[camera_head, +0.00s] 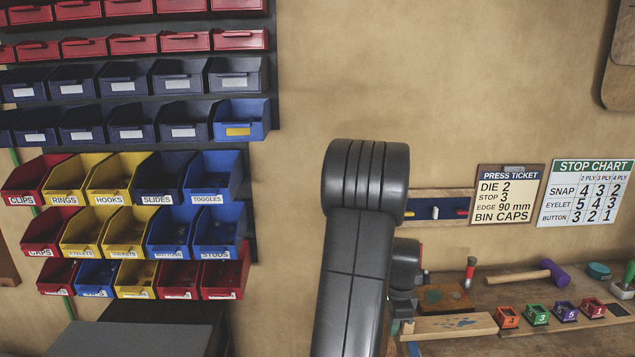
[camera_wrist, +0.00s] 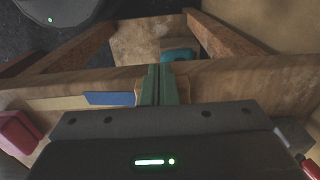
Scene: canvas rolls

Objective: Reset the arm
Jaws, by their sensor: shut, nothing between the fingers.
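My arm (camera_head: 355,240) rises dark grey in the middle of the head view and bends over at its top. My gripper shows in the wrist view (camera_wrist: 160,78), with its two green fingers together and nothing between them. The fingers are in front of a wooden bench edge (camera_wrist: 235,82); I cannot tell whether they touch it. The gripper's fingers are not visible in the head view.
Labelled red, yellow and blue bins (camera_head: 120,178) hang on the left wall. A workbench (camera_head: 465,345) at right carries a purple-headed mallet (camera_head: 555,273) and several small numbered blocks (camera_head: 537,314). A press ticket (camera_head: 507,195) and stop chart (camera_head: 585,193) hang above. Open wall lies between bins and arm.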

